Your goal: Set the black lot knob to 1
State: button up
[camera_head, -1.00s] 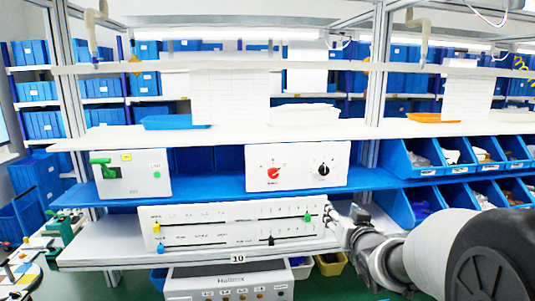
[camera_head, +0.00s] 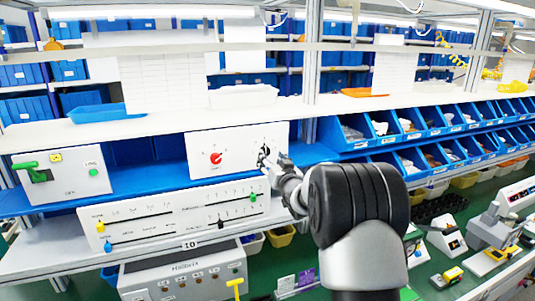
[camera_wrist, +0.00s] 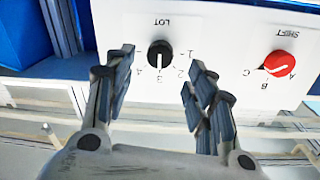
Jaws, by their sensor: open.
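The black LOT knob (camera_wrist: 160,50) shows in the wrist view, which sees the panel upside down, with the numbers 1 to 4 around it. Its white pointer line appears to point at 3. My gripper (camera_wrist: 159,63) is open, with one finger on each side of the knob and no clear contact. In the head view my gripper (camera_head: 265,160) is at the right part of the white panel (camera_head: 240,143) and largely hides the black knob.
A red SHIFT knob (camera_head: 216,158) is left of the gripper on the same panel; it also shows in the wrist view (camera_wrist: 279,64). A slider panel (camera_head: 160,224) lies below. Blue bins (camera_head: 345,133) stand to the right. A white box with a green lever (camera_head: 65,178) is at left.

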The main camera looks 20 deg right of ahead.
aim_at(266, 152)
jog(key=w, duration=0.4)
jog(key=shift+w+d, duration=0.15)
jog(key=shift+w, duration=0.25)
jog(key=shift+c, duration=0.4)
jog(key=c, duration=1)
